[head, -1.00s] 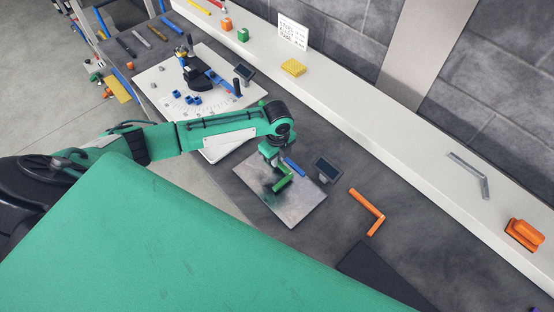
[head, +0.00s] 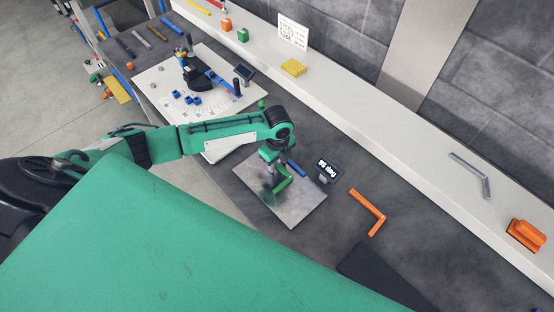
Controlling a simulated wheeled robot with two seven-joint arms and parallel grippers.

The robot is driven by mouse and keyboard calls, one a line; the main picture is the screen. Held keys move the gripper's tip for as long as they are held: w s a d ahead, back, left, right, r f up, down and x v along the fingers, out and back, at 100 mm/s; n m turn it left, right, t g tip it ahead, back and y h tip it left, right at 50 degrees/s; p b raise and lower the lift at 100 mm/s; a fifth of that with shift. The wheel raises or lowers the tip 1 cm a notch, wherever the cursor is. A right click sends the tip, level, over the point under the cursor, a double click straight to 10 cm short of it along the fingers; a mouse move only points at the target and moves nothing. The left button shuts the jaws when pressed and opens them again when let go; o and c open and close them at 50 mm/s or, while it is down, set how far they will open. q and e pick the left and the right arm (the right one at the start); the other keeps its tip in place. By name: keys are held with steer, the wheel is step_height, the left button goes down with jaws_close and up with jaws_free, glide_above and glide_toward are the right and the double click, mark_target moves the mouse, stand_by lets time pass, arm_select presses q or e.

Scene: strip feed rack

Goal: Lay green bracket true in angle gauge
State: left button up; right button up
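The green bracket (head: 283,183), a bent L-shaped bar, is on or just above the grey metal plate (head: 302,208) of the angle gauge, close to a short blue bar (head: 296,168). The gauge's small display (head: 327,169) is lit with white digits that look like 90 or 98 deg. My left gripper (head: 275,165) points down at the bracket's upper end. Its fingers are small and partly hidden by the wrist, so I cannot tell whether they grip the bracket. My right gripper is out of view.
An orange bracket (head: 368,211) lies on the dark bench right of the gauge. A grey bracket (head: 471,174) and an orange block (head: 525,235) are on the white ledge. A white board (head: 158,86) with a black and blue device is at upper left. A dark mat (head: 378,272) lies in front.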

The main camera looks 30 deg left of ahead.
arm_select(q)
steer(key=shift+r, duration=0.45)
step_height(320, 180, up, 13)
steer(key=b, duration=0.3)
steer(key=shift+s+f, duration=0.1)
steer(key=shift+f, duration=0.05)
